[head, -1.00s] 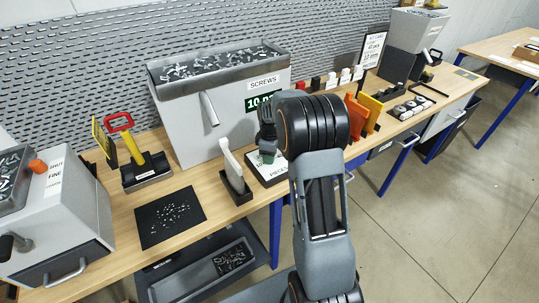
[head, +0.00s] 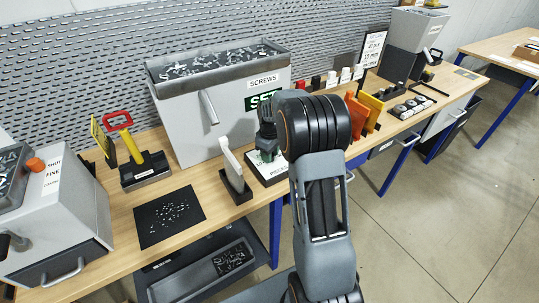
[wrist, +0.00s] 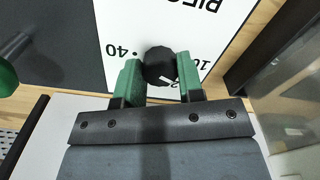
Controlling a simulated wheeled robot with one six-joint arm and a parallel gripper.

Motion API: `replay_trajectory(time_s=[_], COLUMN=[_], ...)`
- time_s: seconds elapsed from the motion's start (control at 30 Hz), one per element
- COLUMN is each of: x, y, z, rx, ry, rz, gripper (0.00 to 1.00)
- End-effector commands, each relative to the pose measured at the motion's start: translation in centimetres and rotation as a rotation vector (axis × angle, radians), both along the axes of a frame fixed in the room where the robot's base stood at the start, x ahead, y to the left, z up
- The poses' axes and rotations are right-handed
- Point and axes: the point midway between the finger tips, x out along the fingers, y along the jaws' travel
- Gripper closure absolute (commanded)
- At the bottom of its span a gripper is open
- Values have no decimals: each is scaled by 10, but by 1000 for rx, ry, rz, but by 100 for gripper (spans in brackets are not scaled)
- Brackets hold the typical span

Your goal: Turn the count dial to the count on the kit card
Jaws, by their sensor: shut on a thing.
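The count dial is a black round knob (wrist: 159,62) on a white panel lettered PIECES, upside down in the wrist view. My gripper (wrist: 159,78) has its green fingers closed on either side of the knob. A white mark shows on the knob's lower right, near a partly covered number that looks like 20. The numbers 40 and 10 are readable to either side. In the head view my gripper (head: 267,152) is at the white dial panel (head: 272,172), and my arm hides part of it. The kit card (head: 374,48) stands at the back; its count is too small to read surely.
A grey screw bin (head: 215,135) with a green display (head: 262,102) stands behind the dial. A pale upright piece in a black holder (head: 235,185) is close to the left. Orange and yellow plates (head: 362,112) stand to the right.

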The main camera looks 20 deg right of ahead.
Motion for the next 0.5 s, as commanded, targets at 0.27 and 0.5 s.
replay_trajectory(time_s=[0.27, 0.5], x=[0, 0], y=[0, 0], z=[0, 0], rx=[0, 0], ry=[0, 0], rz=[-261, -488], gripper=[89, 89])
